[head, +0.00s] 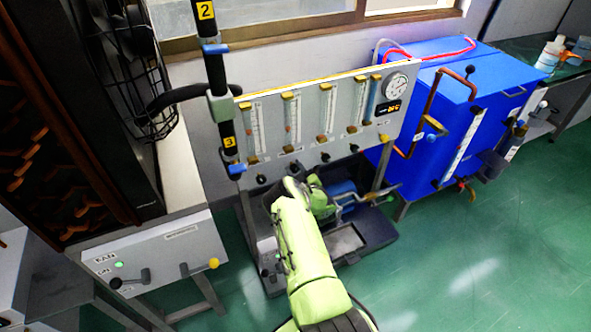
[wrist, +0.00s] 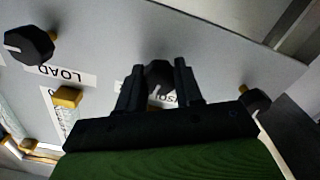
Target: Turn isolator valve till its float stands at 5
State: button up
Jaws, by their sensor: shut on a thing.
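The isolator valve is a black round knob (wrist: 159,72) on the grey panel, beside an upside-down label partly hidden but starting "ISO". My gripper (wrist: 160,82) has one finger on each side of this knob and is shut on it. In the head view my gripper (head: 297,180) is at the panel's lower edge, and my green arm hides the knob. The second glass tube from the left (head: 291,120) stands above it; its float and scale are too small to read.
The LOAD knob (wrist: 30,45) and another black knob (wrist: 256,100) flank the gripper. The panel (head: 340,118) carries several tubes and a round gauge (head: 397,86). A blue cabinet (head: 440,85) stands right, a FAN box (head: 155,255) left. Green floor is free at lower right.

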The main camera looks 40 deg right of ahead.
jog(key=shift+r+n, duration=0.1)
jog(key=shift+n, duration=0.5)
jog(key=o, duration=1)
jog(key=shift+a, duration=0.1)
jog(key=shift+o, duration=0.2)
jog(key=shift+s, duration=0.1)
jog(key=p+v, duration=0.8)
jog(key=v, duration=0.7)
jog(key=shift+s+p, duration=0.25)
jog(key=shift+p, duration=0.1)
